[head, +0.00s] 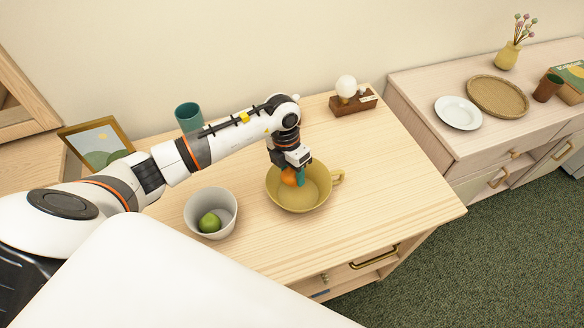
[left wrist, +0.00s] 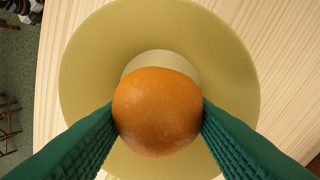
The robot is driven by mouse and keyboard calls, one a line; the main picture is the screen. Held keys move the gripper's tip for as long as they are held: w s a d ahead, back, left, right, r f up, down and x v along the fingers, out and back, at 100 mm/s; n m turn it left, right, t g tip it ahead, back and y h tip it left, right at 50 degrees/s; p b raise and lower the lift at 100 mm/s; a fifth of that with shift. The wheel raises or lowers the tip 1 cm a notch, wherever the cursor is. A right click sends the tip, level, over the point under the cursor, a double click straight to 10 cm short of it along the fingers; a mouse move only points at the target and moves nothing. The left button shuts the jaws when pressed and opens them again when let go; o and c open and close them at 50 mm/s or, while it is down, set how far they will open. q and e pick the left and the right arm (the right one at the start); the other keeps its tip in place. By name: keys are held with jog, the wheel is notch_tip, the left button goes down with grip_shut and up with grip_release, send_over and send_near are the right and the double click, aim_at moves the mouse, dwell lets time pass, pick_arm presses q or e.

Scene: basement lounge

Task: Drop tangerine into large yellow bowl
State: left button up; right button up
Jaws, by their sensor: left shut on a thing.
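The tangerine (head: 289,177) is orange and round, and my left gripper (head: 295,178) is shut on it. In the left wrist view the tangerine (left wrist: 157,112) sits between the two green fingers. The large yellow bowl (head: 308,202) stands on the wooden cabinet top, with a handle-like loop at its right side. In the left wrist view the yellow bowl (left wrist: 100,60) lies directly behind the tangerine, which is over its middle. I cannot tell exactly how high the tangerine is above the bowl's bottom. My right gripper is not in view.
A white bowl (head: 226,195) with a green lime (head: 209,222) stands left of the yellow bowl. A teal cup (head: 188,116), a picture frame (head: 97,143) and a wooden stand with a bulb (head: 352,102) are near the wall. The cabinet top's right part is clear.

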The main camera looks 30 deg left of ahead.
pick_arm(q)
jog(key=shift+f, duration=0.15)
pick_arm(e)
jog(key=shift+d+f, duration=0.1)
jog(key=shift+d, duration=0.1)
pick_arm(q)
jog(key=o, duration=1.1)
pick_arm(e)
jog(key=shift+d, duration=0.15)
pick_arm(q)
jog(key=r, duration=0.4)
jog(key=a+r+b, duration=0.1)
jog(key=r, duration=0.3)
jog(key=a+r+b, duration=0.1)
jog(key=r, duration=0.3)
jog(key=shift+w, duration=0.3)
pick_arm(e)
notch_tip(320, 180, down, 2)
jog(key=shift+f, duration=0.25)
pick_arm(q)
jog(key=shift+f, duration=0.1)
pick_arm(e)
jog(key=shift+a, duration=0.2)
pick_arm(q)
jog(key=shift+d, duration=0.1)
